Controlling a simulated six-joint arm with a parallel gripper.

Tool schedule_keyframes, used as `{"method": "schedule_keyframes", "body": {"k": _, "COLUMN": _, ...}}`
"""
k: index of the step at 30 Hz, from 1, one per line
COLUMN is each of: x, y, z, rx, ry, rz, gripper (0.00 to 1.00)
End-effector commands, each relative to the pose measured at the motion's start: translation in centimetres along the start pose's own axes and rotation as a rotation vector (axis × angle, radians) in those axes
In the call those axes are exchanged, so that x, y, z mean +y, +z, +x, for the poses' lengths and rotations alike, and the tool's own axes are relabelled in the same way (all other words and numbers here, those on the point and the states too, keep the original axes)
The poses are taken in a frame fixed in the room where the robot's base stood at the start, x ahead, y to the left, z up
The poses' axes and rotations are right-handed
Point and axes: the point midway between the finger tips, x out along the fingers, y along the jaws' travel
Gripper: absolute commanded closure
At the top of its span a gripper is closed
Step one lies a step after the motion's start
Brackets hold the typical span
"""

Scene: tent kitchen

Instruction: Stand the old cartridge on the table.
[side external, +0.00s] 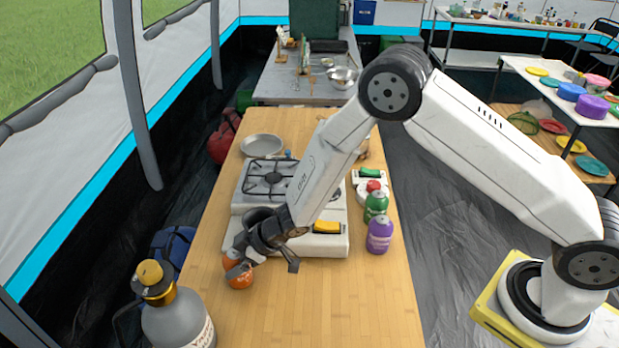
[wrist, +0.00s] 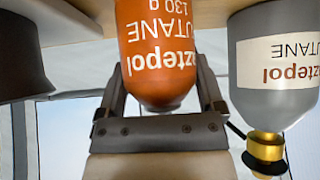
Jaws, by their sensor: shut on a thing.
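An orange butane cartridge (side external: 241,281) is at the left front of the wooden table (side external: 310,300), in front of the stove. My gripper (side external: 246,262) is shut on it, and a dark finger crosses it in the side view. In the wrist view the orange cartridge (wrist: 158,50) sits between both fingers, its label upside down like that of the grey bottle (wrist: 275,70). It looks roughly upright. I cannot tell whether its base touches the table. A green cartridge (side external: 376,205) and a purple cartridge (side external: 379,236) stand right of the stove.
The white stove (side external: 246,188) and a metal pan (side external: 262,145) are behind my gripper. A grey bottle with a yellow cap (side external: 178,322) stands at the lower left. A dark rounded thing (wrist: 20,60) shows at the wrist view's left. The table's front is clear.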

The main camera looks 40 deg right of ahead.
Motion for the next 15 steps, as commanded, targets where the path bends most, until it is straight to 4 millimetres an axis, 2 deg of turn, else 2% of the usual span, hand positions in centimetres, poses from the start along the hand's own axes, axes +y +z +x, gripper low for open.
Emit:
{"method": "schedule_keyframes", "body": {"k": 1, "x": 0.01, "y": 0.04, "z": 0.09, "rx": 0.001, "ry": 0.0, "rz": 0.0, "gripper": 0.88}}
{"method": "schedule_keyframes", "body": {"k": 2, "x": 0.0, "y": 0.07, "z": 0.07, "rx": 0.0, "ry": 0.0, "rz": 0.0, "gripper": 0.04}}
{"method": "schedule_keyframes", "body": {"k": 3, "x": 0.0, "y": 0.06, "z": 0.06, "rx": 0.0, "ry": 0.0, "rz": 0.0, "gripper": 0.0}}
{"method": "schedule_keyframes", "body": {"k": 15, "x": 0.01, "y": -0.19, "z": -0.23, "rx": 0.001, "ry": 0.0, "rz": -0.001, "gripper": 0.0}}
